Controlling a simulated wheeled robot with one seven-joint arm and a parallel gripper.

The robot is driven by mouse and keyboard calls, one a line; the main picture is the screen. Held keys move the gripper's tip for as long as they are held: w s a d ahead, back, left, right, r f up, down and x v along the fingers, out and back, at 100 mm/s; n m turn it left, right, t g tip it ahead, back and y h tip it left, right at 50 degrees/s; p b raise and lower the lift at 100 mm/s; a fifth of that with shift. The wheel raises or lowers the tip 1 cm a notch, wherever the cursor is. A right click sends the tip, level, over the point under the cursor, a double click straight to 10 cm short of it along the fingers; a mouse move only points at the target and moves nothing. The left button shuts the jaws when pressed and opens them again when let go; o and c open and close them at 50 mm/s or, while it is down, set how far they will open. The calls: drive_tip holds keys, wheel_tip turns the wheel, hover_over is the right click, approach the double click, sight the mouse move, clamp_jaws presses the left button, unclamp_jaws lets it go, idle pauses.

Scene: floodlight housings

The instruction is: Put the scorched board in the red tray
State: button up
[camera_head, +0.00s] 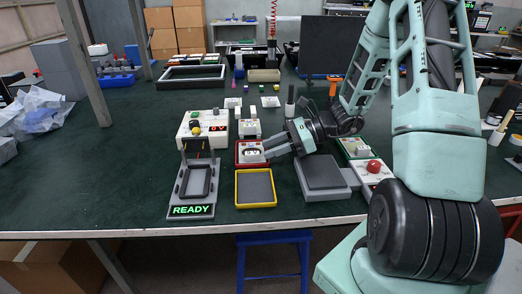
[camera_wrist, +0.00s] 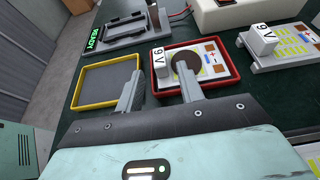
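The red tray (camera_head: 239,161) stands near the table's front, behind a yellow tray (camera_head: 255,204). It also shows in the wrist view (camera_wrist: 205,92). A white board (camera_wrist: 215,72) with a white 9V block (camera_wrist: 160,60) and a round dark patch, like a scorch mark, lies inside the red tray. My gripper (camera_head: 268,151) is low over the right side of the red tray. In the wrist view my gripper (camera_wrist: 160,75) has its two fingers apart, with nothing seen held between them. The right finger hides part of the dark patch.
The yellow tray (camera_wrist: 78,106) is empty. A grey fixture with a READY display (camera_head: 191,210) stands to its left. Another 9V board (camera_wrist: 282,52) lies behind the red tray. A dark-topped grey block (camera_head: 322,172) and a green tray (camera_head: 345,151) are to the right.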

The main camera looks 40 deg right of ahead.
drive_tip(key=v, duration=0.7)
drive_tip(key=shift+s+d+r+p, duration=0.15)
drive_tip(key=shift+s+d+p, duration=0.1)
drive_tip(key=shift+p, duration=0.1)
drive_tip(key=a+n+g, duration=0.2)
drive_tip(key=a, duration=0.2)
drive_tip(key=a+r+n+g, duration=0.1)
drive_tip(key=a+n+g, duration=0.1)
drive_tip(key=a+n, duration=0.1)
drive_tip(key=s+a+n+g, duration=0.1)
drive_tip(key=a+n+g, duration=0.1)
drive_tip(key=a, duration=0.4)
drive_tip(key=shift+r, duration=0.15)
drive_tip(key=s+a+n+g+h, duration=0.1)
drive_tip(key=a+n, duration=0.1)
drive_tip(key=s+a+n+g+h, duration=0.1)
drive_tip(key=a+n, duration=0.1)
drive_tip(key=a, duration=0.1)
drive_tip(key=s+a+n+g, duration=0.1)
drive_tip(key=s+a+n, duration=0.1)
drive_tip(key=a, duration=0.1)
drive_tip(key=shift+s+a+r+n+g+h, duration=0.15)
drive_tip(key=shift+r+n+g+h, duration=0.1)
drive_tip(key=shift+n+g+h, duration=0.15)
drive_tip(key=s+a+r+n+t+h, duration=0.2)
drive_tip(key=s+a+n+h, duration=0.5)
drive_tip(key=s+a+n, duration=0.5)
drive_tip(key=n, duration=0.6)
drive_tip(key=shift+s+n+h, duration=0.3)
drive_tip(key=shift+n+h, duration=0.1)
